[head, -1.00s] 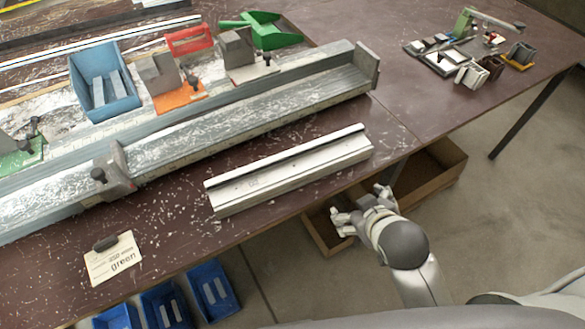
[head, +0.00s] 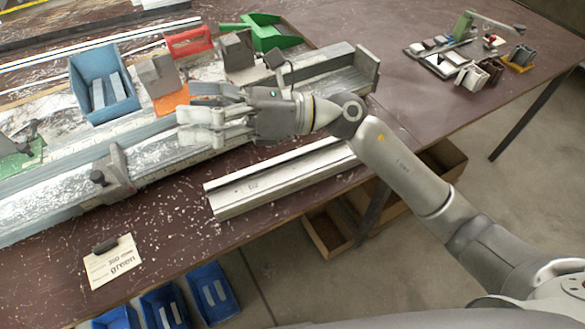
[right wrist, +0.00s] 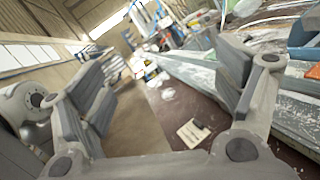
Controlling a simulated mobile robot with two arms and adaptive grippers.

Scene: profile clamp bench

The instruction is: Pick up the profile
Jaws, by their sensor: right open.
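The profile (head: 265,186) is a long, pale metal bar with a dark slot along its top. It lies on the brown bench near the front edge in the head view, its right end partly hidden by my right arm. My right gripper (head: 190,125) is open and empty, above the long clamp rail behind the profile, fingers pointing left. In the right wrist view my right gripper (right wrist: 165,95) has its two finger pads wide apart with nothing between them. The profile cannot be made out there. My left gripper is not in view.
The clamp rail (head: 325,88) runs across the bench behind the profile, with a grey stop block (head: 112,172) on it. A blue bin (head: 100,80) and coloured fixtures stand behind. A card (head: 113,262) reading "green" lies front left. Blue bins (head: 212,292) sit below the edge.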

